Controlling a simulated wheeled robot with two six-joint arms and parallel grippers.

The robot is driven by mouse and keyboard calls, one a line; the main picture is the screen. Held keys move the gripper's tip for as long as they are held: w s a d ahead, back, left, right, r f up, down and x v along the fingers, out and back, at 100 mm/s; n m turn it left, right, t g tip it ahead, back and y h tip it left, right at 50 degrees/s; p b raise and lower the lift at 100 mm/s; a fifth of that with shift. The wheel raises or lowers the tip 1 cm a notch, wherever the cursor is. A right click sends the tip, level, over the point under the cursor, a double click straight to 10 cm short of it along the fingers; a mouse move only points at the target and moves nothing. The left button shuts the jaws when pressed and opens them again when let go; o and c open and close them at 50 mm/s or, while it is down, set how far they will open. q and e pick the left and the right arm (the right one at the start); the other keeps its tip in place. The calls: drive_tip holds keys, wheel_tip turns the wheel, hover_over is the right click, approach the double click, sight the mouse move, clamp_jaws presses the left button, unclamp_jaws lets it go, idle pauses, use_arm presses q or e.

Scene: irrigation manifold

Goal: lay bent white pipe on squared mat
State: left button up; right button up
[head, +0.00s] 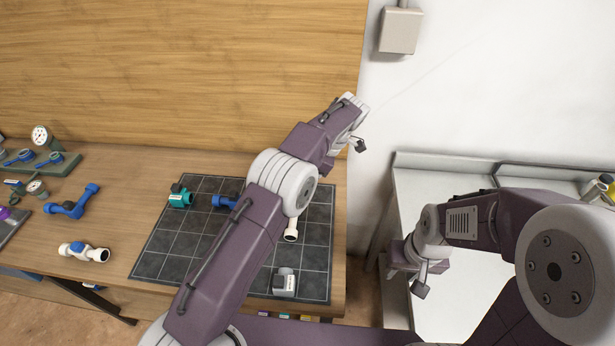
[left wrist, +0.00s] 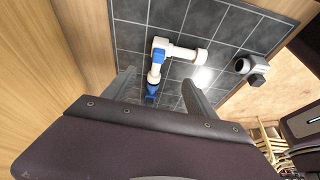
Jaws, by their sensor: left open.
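The bent white pipe (left wrist: 184,52) lies on the squared mat (left wrist: 205,20), with a blue patch at its bend. In the head view only its white end (head: 291,232) shows; my left arm hides the rest. A blue part (left wrist: 151,91) sits at its lower end in the left wrist view, and also shows in the head view (head: 224,202). My left gripper (left wrist: 158,78) is open, its fingers apart on either side of the pipe's lower leg in that picture; I cannot tell the height. My right gripper (head: 407,281) is away over the right side, its opening unclear.
On the mat are a teal valve (head: 180,198) and a grey fitting (head: 284,282). To the left on the table lie a blue pipe (head: 72,205), a white-and-blue fitting (head: 83,251) and a green gauge board (head: 45,165). A pale counter (head: 440,310) stands right.

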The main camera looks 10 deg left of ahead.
use_arm(q)
drive_tip(key=s+a+f+m+h, duration=0.1)
drive_tip(key=s+a+m, duration=0.3)
drive_tip(key=s, duration=0.4)
drive_tip(key=s+a+f+m+h, duration=0.1)
drive_tip(key=s+a+m+h, duration=0.1)
drive_tip(key=s+m, duration=0.5)
drive_tip(key=s+a+f+m+t+h, duration=0.1)
drive_tip(key=s+a+m, duration=0.4)
drive_tip(key=s, duration=0.4)
drive_tip(key=shift+a+f+m+h, duration=0.25)
drive_tip(key=shift+a+m+h, duration=0.15)
drive_tip(key=shift+m, duration=0.3)
